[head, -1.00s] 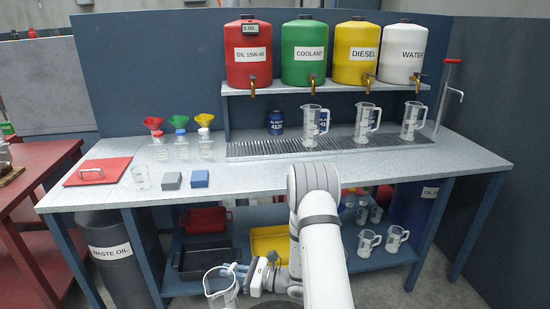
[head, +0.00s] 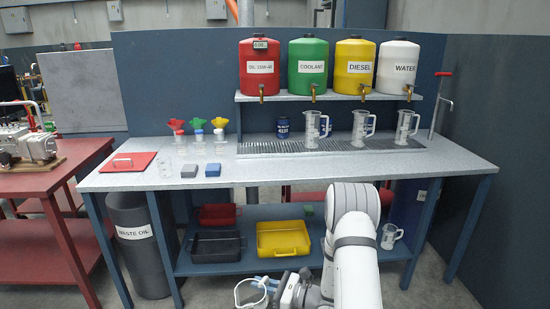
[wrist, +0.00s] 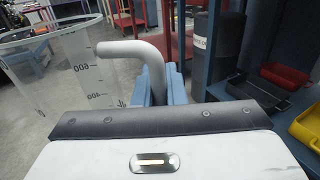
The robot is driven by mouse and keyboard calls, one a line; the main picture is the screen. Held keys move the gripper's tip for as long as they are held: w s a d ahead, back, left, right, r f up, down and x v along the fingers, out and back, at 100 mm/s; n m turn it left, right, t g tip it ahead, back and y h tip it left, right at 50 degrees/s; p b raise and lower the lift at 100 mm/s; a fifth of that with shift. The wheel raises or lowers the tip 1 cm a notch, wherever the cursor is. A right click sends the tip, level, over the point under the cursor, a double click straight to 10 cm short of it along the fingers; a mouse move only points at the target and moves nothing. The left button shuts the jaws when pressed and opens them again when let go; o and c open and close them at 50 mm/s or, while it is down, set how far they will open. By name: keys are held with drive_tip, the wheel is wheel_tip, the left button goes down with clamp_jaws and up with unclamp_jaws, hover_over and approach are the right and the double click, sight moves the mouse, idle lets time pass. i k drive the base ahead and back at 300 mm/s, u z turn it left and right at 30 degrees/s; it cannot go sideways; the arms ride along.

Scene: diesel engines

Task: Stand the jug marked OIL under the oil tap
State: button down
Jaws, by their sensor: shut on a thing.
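My gripper (head: 277,287) is at the bottom of the head view, in front of the bench and low. It is shut on the handle of a clear measuring jug (head: 250,293), which also fills the left of the wrist view (wrist: 70,75). The jug looks upright and empty; no OIL marking shows on the side in view. The red oil tank (head: 261,67) stands on the shelf with its brass oil tap (head: 262,91) above the slotted drip grate (head: 257,147). The grate below that tap has no jug on it.
Three clear jugs stand on the grate to the right, under the coolant (head: 312,128), diesel (head: 361,128) and water (head: 405,128) taps. A blue can (head: 283,128) stands behind the grate. Funnels in bottles (head: 198,138) and blocks (head: 213,170) stand on the left bench top.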

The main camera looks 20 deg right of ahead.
sight(266, 147)
drive_tip(key=z, duration=0.3)
drive_tip(key=i, duration=0.95)
drive_tip(key=z, duration=0.05)
